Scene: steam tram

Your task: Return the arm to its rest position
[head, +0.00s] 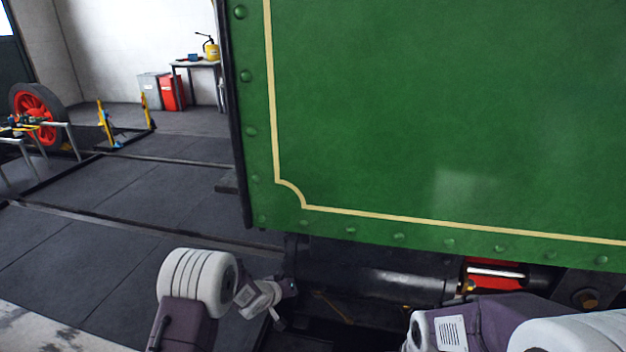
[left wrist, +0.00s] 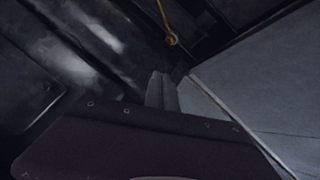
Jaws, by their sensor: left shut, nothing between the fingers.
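My left arm comes in at the bottom left of the head view. Its white wrist part (head: 260,299) is low, by the lower left corner of the green tram side. The fingers themselves are hard to make out there. In the left wrist view my left gripper (left wrist: 162,90) is shut and empty, its fingers together beyond the dark purple housing. Part of my right arm (head: 480,325) shows at the bottom right of the head view. Its gripper is out of view.
The green riveted tram side (head: 440,120) fills the right of the head view. A dark cylinder (head: 380,283) and a red part (head: 495,273) lie beneath it. Open dark floor (head: 130,200) spreads to the left. A red-spoked wheel (head: 38,112) and a small table (head: 195,64) stand farther back.

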